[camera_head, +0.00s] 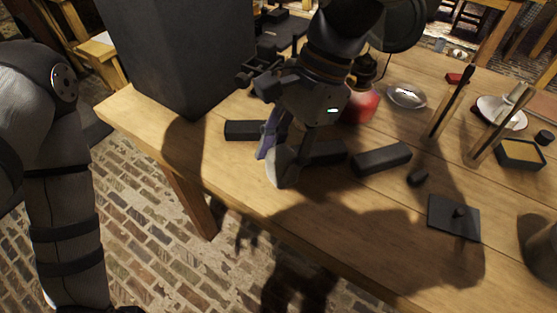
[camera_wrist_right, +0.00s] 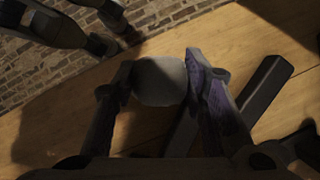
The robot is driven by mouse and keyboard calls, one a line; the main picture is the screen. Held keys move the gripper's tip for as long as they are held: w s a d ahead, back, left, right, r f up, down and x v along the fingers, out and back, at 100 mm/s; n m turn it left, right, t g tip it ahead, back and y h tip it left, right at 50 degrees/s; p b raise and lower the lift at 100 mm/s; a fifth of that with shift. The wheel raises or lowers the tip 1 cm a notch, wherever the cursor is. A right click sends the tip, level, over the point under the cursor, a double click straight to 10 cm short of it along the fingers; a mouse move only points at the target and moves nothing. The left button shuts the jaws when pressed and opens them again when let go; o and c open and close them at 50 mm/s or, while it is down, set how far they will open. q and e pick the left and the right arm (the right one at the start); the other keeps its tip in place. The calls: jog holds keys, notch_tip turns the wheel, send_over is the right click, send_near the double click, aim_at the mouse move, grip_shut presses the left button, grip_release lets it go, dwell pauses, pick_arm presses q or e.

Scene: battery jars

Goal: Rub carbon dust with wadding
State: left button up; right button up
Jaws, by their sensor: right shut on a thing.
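My right gripper (camera_head: 277,165) is over the near edge of the wooden table, shut on a pale grey rounded wad of wadding (camera_wrist_right: 160,80). The wad sits between both fingers in the right wrist view. In the head view the fingers partly hide it. Dark carbon-like bars lie around the gripper: one to its left (camera_head: 241,130), one partly hidden just behind it (camera_head: 327,152), and one to its right (camera_head: 382,158). A dark bar also shows right of the fingers in the wrist view (camera_wrist_right: 264,90). I cannot make out loose dust. My left gripper is not in view.
A large dark box (camera_head: 185,50) stands at the back left. A red vessel (camera_head: 361,106), a glass dish (camera_head: 407,96), upright sticks (camera_head: 452,100) and a tan-filled tray (camera_head: 521,155) stand right. The table's front middle is clear.

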jog(key=shift+r, duration=1.1)
